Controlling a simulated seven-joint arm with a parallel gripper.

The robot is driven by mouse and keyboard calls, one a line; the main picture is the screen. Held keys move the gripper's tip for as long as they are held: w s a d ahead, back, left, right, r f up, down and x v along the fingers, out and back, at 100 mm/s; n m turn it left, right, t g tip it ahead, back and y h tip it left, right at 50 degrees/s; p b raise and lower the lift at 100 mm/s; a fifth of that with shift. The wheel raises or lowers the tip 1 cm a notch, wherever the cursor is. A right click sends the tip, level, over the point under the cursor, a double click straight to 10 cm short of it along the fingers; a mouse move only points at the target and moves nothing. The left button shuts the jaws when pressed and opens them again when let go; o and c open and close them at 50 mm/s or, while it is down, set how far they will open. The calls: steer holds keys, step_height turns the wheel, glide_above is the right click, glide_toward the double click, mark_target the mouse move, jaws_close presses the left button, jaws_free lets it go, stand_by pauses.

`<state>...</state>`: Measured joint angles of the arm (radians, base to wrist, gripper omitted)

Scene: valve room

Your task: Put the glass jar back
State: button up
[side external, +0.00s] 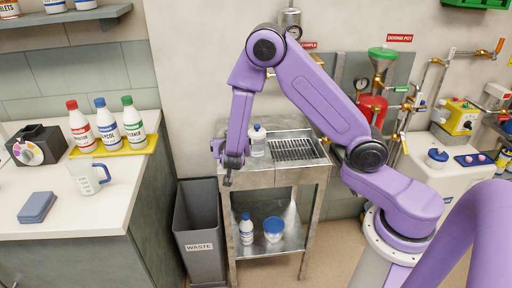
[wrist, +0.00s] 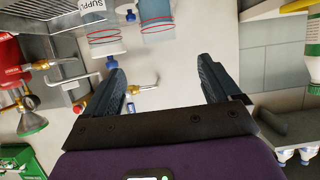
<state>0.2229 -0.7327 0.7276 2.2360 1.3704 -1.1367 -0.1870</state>
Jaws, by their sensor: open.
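I cannot tell for sure which vessel is the glass jar. A squat, pale jar with a blue lid (side external: 273,229) stands on the lower shelf of the steel stand. A clear jug with a blue handle (side external: 88,178) stands on the left counter. My gripper (side external: 229,181) hangs at the left front edge of the steel stand, apart from these vessels. In the wrist view its two fingers (wrist: 163,82) are apart with nothing between them.
A white bottle (side external: 258,140) stands on the steel stand (side external: 280,173), with another (side external: 246,229) on its lower shelf. A grey waste bin (side external: 200,232) stands close below my gripper. Several capped bottles stand in a yellow tray (side external: 115,148) at left. Pipes and valves line the wall.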

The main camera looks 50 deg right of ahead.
steer(key=a+r+n+y, duration=0.2)
steer(key=a+n+y, duration=0.2)
steer(key=a+y, duration=0.55)
steer(key=s+a+r+n+g+y, duration=0.25)
steer(key=s+a+n+y, duration=0.3)
steer(key=s+a, duration=0.55)
steer(key=s+d+r+n+g, duration=0.15)
steer(key=s+n+g, duration=0.45)
steer(key=s, duration=0.7)
steer(key=s+d+r+n+h, duration=0.2)
steer(key=s+d+n+h, duration=0.3)
steer(key=s+d, duration=0.5)
steer(key=shift+s+d+r+n+g, duration=0.35)
steer(key=shift+d+r+n+g, duration=0.15)
steer(key=shift+d, duration=0.45)
